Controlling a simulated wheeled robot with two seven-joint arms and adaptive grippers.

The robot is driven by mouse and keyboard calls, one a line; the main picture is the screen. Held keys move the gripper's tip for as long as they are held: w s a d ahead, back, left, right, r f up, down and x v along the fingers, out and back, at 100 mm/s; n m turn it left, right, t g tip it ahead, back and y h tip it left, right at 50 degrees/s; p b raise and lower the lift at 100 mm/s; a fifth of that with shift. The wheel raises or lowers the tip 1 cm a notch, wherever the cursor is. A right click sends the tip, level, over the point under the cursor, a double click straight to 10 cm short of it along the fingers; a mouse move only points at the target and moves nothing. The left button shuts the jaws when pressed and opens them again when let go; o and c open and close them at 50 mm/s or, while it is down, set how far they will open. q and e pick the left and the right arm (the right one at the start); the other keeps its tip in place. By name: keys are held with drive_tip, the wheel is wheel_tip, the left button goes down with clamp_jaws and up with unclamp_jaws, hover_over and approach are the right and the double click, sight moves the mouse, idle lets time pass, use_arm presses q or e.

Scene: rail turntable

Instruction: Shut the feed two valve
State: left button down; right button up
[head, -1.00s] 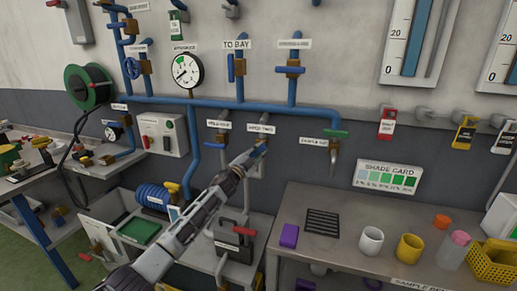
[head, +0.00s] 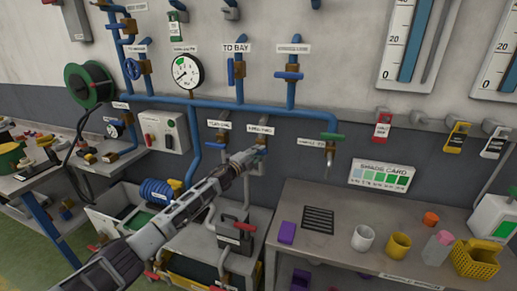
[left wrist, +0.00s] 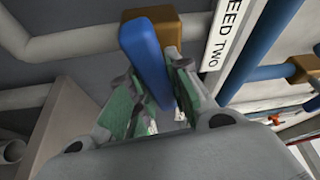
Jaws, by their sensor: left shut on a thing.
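The feed two valve has a brass body (left wrist: 152,25) on a grey pipe and a blue lever handle (left wrist: 147,62). In the left wrist view, the "FEED TWO" label (left wrist: 222,40) is right of it. My left gripper (left wrist: 152,92) is shut on the blue handle, with a green-padded finger on each side. In the head view, my left gripper (head: 250,157) reaches up to the valve below its white label (head: 260,131) and hides most of the handle. My right gripper is not in view.
A neighbouring valve under another label (head: 218,125) hangs just left. A green-handled valve (head: 331,136) is to the right. A pressure gauge (head: 186,72) sits above on blue pipes. The bench at right holds a white mug (head: 363,238) and a yellow mug (head: 398,246).

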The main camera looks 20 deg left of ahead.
use_arm(q)
drive_tip(key=shift+m+g+p, duration=0.3)
drive_tip(key=shift+m+p, duration=0.6)
drive_tip(key=shift+p, duration=0.15)
drive_tip(key=shift+f+m+p, duration=0.2)
drive_tip(key=shift+m+p, duration=0.1)
drive_tip(key=shift+p, duration=0.1)
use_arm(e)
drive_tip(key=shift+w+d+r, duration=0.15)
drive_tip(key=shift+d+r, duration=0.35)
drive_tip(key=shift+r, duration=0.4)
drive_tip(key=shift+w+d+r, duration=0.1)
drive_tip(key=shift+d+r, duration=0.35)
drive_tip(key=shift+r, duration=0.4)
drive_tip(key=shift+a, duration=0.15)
use_arm(q)
drive_tip(key=c, duration=1.4)
unclamp_jaws()
drive_tip(key=shift+o, duration=0.4)
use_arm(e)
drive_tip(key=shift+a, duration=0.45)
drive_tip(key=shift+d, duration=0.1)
